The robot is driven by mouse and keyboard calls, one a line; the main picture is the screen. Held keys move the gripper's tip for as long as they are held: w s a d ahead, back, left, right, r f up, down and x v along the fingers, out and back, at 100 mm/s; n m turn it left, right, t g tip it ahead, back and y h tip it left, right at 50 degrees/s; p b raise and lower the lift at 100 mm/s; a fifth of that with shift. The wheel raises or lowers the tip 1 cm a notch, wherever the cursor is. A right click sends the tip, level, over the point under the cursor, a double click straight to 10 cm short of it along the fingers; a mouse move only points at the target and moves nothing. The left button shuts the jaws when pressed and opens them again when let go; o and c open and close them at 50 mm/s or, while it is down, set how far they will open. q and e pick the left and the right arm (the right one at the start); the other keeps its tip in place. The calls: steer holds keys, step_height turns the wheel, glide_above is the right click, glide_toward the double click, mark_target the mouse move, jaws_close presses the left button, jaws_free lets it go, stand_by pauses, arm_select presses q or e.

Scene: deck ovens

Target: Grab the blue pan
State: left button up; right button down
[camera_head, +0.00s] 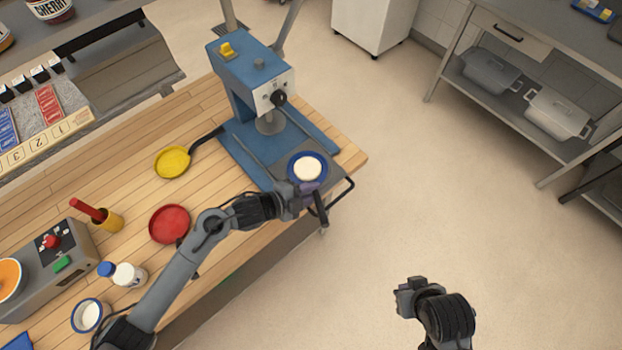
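The blue pan (323,157) has a blue rim and a round white filling or inside. It is at the front end of the blue press machine (238,78), over its grey plate. A dark handle (321,212) runs from the pan toward the bottom of the picture. My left gripper (309,189) is at the pan's near side, where the handle begins. Its fingers overlap the handle's start, and I cannot tell if they are closed on it. My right gripper (404,298) is over the floor at lower right, away from the pan; its fingers are not clear.
A yellow pan (172,162) and a red pan (169,224) lie on the wooden table (136,190). Open floor lies right of the table, before a metal shelf (515,110).

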arm_select(q)
jaws_close()
steer(key=shift+r, duration=0.2)
